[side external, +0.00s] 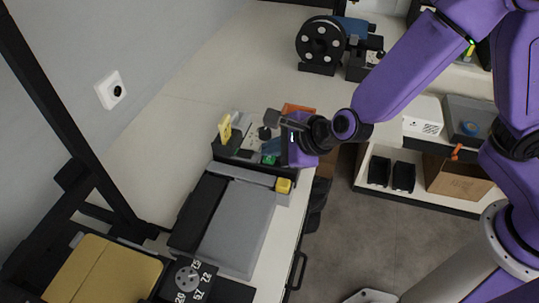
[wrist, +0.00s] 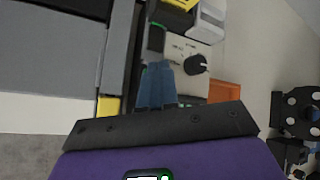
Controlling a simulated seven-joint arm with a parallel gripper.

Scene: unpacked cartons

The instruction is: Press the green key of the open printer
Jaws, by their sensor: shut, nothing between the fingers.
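The open printer (side external: 228,150) is a dark-framed unit with a pale inside, on the white counter. It also shows in the wrist view (wrist: 185,48). A green key (side external: 269,159) shows at its near right side in the side view. In the wrist view only slivers of green show around my fingertips; the rest is hidden behind them. My gripper (wrist: 157,68) is shut and empty, its blue-grey fingers together and pointing into the printer over the key. I cannot tell whether the fingertips touch it.
A grey flat lid (side external: 238,225) with a yellow button (side external: 283,185) lies in front. A yellow tab (side external: 225,128) and a black knob (wrist: 196,64) are near my fingers. An orange piece (wrist: 223,91) sits beside the printer. A black reel (side external: 321,43) stands farther back.

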